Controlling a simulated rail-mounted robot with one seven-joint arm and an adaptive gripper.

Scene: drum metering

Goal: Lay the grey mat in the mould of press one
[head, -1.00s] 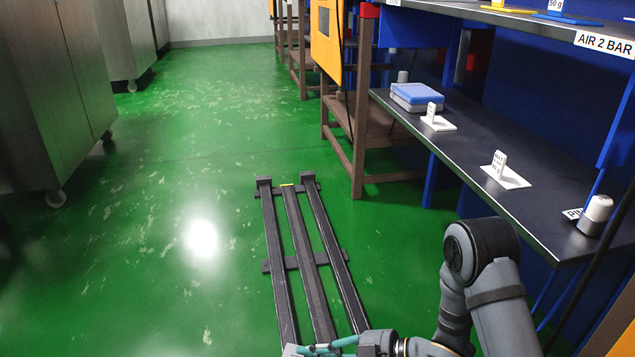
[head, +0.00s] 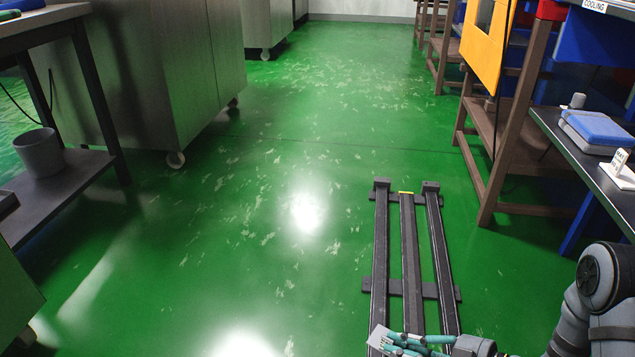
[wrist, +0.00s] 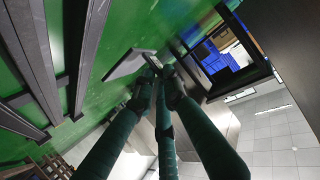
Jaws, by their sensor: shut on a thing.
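My gripper (head: 392,341) is low in the head view, just above the near part of the floor rails. Its teal fingers are shut on a thin, flat grey piece, which looks like the grey mat (head: 377,338). In the wrist view the fingertips (wrist: 158,76) meet at one edge of the mat (wrist: 124,66), which sticks out to the left, clear of the floor. The rest of the mat is hidden behind the fingers. I cannot make out press one or its mould in either view.
Dark rails (head: 412,250) run along the green floor (head: 250,240), which is open to their left. Steel cabinets (head: 195,85) and a workbench holding a grey bin (head: 39,152) stand left. A shelf with a blue-lidded box (head: 597,130) and a yellow panel (head: 488,45) stand right.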

